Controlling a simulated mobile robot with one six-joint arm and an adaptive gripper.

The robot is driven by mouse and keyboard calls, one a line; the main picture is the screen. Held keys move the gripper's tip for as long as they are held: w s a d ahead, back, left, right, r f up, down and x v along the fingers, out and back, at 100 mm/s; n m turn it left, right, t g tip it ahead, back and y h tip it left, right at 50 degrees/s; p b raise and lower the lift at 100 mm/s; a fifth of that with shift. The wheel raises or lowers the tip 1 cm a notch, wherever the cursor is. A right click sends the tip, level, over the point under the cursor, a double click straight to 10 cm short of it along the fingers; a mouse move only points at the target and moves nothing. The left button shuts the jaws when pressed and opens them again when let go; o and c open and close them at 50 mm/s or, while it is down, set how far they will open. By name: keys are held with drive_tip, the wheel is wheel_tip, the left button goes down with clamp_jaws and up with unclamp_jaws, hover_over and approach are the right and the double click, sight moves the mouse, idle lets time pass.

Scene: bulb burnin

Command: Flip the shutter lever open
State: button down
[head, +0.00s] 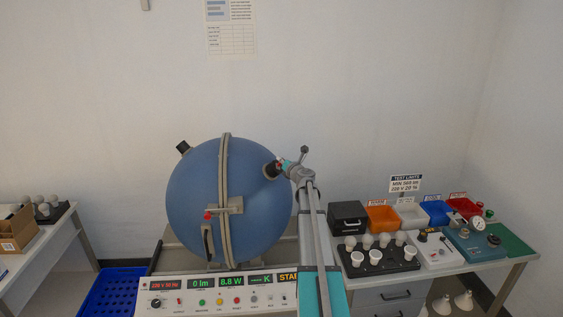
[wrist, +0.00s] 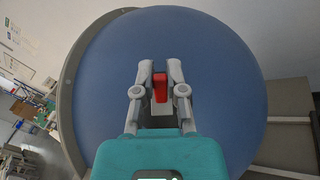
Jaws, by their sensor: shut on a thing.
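The shutter lever (wrist: 160,88) is red and stands between the fingertips of my gripper (wrist: 160,75) in the wrist view, in front of a pale plate on the blue sphere (wrist: 225,85). My fingers are shut on the lever. In the head view my gripper (head: 283,166) is at the upper right side of the sphere (head: 190,205), by a dark port (head: 271,170). I cannot tell whether the shutter is open.
A control panel (head: 262,300) with lit displays stands before the sphere; one reads 0 lm. A red-knobbed latch (head: 222,211) is on the sphere's front. The right table holds a bulb tray (head: 380,268), bins and a teal device (head: 472,246). A blue crate (head: 105,295) is at lower left.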

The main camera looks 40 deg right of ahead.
idle(0.3)
drive_tip(key=shift+s+a+f+m+t+h+b, duration=0.1)
drive_tip(key=shift+s+f+m+t+h+b, duration=0.15)
drive_tip(key=shift+m+t+h+b, duration=0.7)
drive_tip(key=shift+s+a+f+m+t+h+b, duration=0.15)
drive_tip(key=shift+m+h+b, duration=0.25)
drive_tip(key=shift+h+b, duration=0.6)
drive_tip(key=shift+s+a+r+m+t+h+b, duration=0.1)
drive_tip(key=shift+s+m+h+b, duration=0.2)
drive_tip(key=shift+h+b, duration=0.7)
drive_tip(key=shift+s+a+f+m+t+h+b, duration=0.1)
drive_tip(key=shift+m+h+b, duration=0.45)
drive_tip(key=shift+b, duration=0.8)
drive_tip(key=c, duration=0.7)
unclamp_jaws()
drive_tip(key=shift+d, duration=0.1)
drive_tip(key=shift+c, duration=0.3)
